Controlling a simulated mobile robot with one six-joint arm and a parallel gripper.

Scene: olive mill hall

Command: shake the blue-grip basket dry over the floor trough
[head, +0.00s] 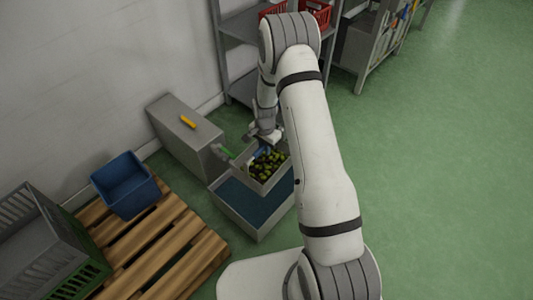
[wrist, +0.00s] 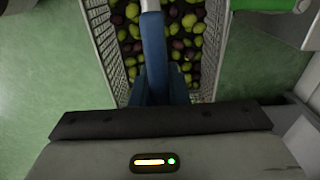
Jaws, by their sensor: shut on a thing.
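The blue-grip basket (head: 284,172) has pale mesh walls and holds green and dark olives. Its blue grip (wrist: 153,45) rises along the middle of the wrist view, where the basket's perforated wall (wrist: 96,30) also shows. My gripper (head: 262,141) is at the basket's far side, shut on the blue grip; my wrist hides part of the hold. A grey trough (head: 235,222) with a dark blue inside stands on the floor. The basket overlaps its far end in the head view; I cannot tell whether it is inside or above it.
A grey cabinet (head: 180,125) with a yellow object (head: 188,121) stands behind. A pallet (head: 160,240) with a blue bin (head: 125,185) and crates (head: 35,240) is at left. Shelving (head: 240,55) stands at the back. Green floor at right is clear.

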